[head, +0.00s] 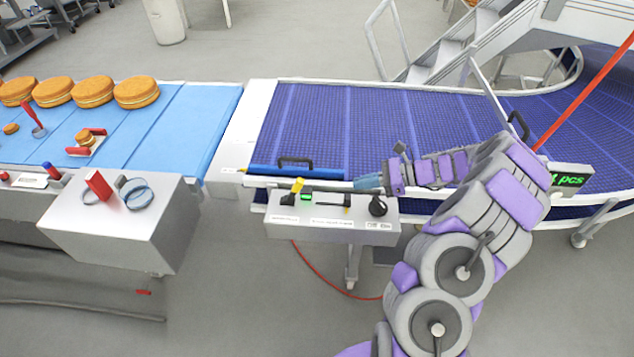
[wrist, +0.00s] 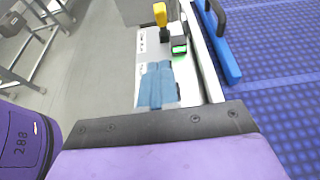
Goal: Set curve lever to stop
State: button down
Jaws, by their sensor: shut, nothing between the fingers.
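A grey control box (head: 335,229) is fixed to the front edge of the dark blue conveyor. At its left end stands a yellow-tipped lever (head: 297,186), upright and tilted a little; it also shows at the top of the wrist view (wrist: 160,15). A small green display (head: 306,197) is beside it, and it also shows in the wrist view (wrist: 179,50). A black knob (head: 378,207) sits at the right end. The labels are too small to read, so I cannot tell which control is the curve lever. My gripper (head: 358,184), with blue fingers, is shut and empty above the box, right of the yellow-tipped lever.
The dark blue conveyor (head: 400,118) with a blue bar and black handle (head: 295,161) lies behind the box. A second grey box (head: 120,225) with a red lever (head: 98,186) stands at the left. Round orange-brown cakes (head: 137,92) rest on the light blue belt (head: 190,125).

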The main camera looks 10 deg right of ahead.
jog(key=b, duration=0.3)
send_near(294, 191)
jog(key=shift+b+x, duration=0.35)
jog(key=shift+x, duration=0.7)
jog(key=shift+w+a+r, duration=0.2)
jog(key=shift+w+a, duration=0.1)
jog(key=shift+r, duration=0.1)
jog(key=shift+r, duration=0.1)
